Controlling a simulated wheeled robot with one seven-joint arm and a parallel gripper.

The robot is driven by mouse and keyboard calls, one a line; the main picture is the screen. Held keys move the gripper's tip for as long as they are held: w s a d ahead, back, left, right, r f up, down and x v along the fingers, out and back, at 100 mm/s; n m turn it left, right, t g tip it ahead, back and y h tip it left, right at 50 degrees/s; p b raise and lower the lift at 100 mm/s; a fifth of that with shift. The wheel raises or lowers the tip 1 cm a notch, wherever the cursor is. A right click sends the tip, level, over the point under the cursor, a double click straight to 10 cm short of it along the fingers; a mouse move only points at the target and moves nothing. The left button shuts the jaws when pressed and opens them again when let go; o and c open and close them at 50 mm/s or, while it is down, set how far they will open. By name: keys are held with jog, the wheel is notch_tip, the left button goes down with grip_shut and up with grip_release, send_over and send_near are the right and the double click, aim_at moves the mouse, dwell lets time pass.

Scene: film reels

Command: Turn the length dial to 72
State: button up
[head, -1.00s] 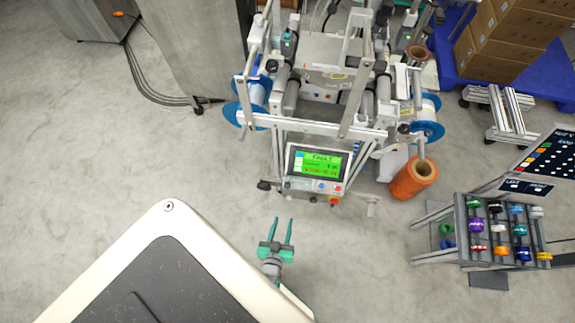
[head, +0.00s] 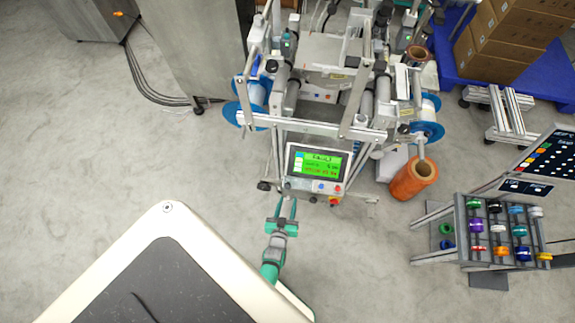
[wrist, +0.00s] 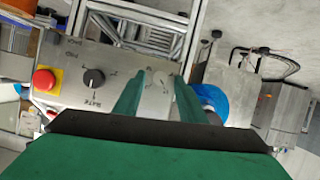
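The machine's control panel carries a green screen (head: 318,165) headed with what looks like FAULT; its smaller lines are too blurred to read. My gripper (head: 286,202) is at the panel's lower left corner, fingers pointing at it. In the wrist view my gripper (wrist: 158,78) has its two green fingers apart, with a pale round part of the panel face (wrist: 160,78) showing between the tips. I cannot tell whether this is the length dial, or whether the fingers touch it. A black knob (wrist: 94,78) with lettering like RATE sits to its left. No 72 is readable.
A red stop button (wrist: 45,80) on a yellow plate is farther left on the panel in the wrist view. An orange roll (head: 412,180) stands right of the machine, and a rack of coloured spools (head: 500,228) farther right. Open floor lies to the left.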

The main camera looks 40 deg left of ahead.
grip_shut()
